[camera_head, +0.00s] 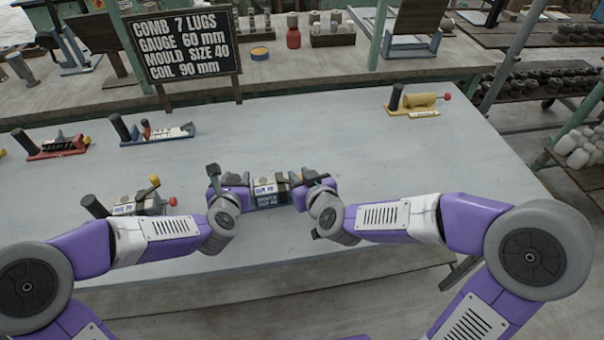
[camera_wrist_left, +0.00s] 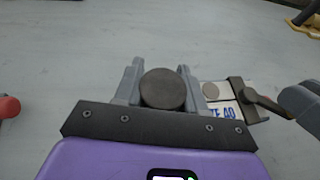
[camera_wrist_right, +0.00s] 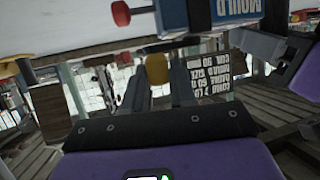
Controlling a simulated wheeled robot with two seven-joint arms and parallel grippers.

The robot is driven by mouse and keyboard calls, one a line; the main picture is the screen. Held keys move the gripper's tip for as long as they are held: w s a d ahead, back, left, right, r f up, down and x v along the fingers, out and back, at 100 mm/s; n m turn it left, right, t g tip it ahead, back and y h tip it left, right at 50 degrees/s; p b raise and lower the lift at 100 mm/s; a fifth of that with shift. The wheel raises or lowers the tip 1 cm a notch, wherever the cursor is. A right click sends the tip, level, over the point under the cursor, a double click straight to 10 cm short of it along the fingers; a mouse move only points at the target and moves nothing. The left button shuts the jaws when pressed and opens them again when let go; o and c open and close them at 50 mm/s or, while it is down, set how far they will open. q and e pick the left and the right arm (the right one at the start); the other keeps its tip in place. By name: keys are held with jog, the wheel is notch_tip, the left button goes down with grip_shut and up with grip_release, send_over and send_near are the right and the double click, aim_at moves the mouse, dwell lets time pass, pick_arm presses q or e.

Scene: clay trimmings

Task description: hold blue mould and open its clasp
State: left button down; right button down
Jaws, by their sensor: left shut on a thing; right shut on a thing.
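The blue mould (camera_head: 266,201), with a pale top and a label reading "MOULD SIZE 40", sits at the middle of the table between my grippers. My left gripper (camera_head: 229,184) is shut on its dark round handle, whose top (camera_wrist_left: 162,90) shows between the fingers in the left wrist view. My right gripper (camera_head: 308,181) is at the mould's right end. In the right wrist view its fingers are around the clasp's yellow knob (camera_wrist_right: 157,68). A red knob (camera_wrist_right: 122,13) and the mould's blue side (camera_wrist_right: 238,10) show above. The fingers partly hide the clasp.
A grey mould (camera_head: 125,206) with yellow and red knobs stands to the left. Red (camera_head: 60,148), blue-based (camera_head: 157,134) and yellow (camera_head: 415,103) moulds stand farther back. A black sign (camera_head: 184,48) stands at the back. The table (camera_head: 420,170) is clear to the right.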

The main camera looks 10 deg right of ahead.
pick_arm(q)
jog(key=shift+s+d+f, duration=0.1)
jog(key=shift+d, duration=0.05)
pick_arm(e)
jog(key=shift+s+a+m+h, duration=0.3)
jog(key=shift+a+m+h, duration=0.1)
jog(key=shift+h, duration=0.1)
jog(key=c, duration=1)
grip_release()
jog(key=shift+d, duration=0.1)
jog(key=shift+w+r, duration=0.1)
jog(key=shift+r, duration=0.25)
pick_arm(q)
jog(key=shift+a, duration=0.2)
pick_arm(e)
notch_tip(320, 180, up, 9)
jog(key=shift+r, duration=0.15)
pick_arm(q)
jog(key=c, duration=0.6)
grip_release()
jog(key=shift+o, duration=0.2)
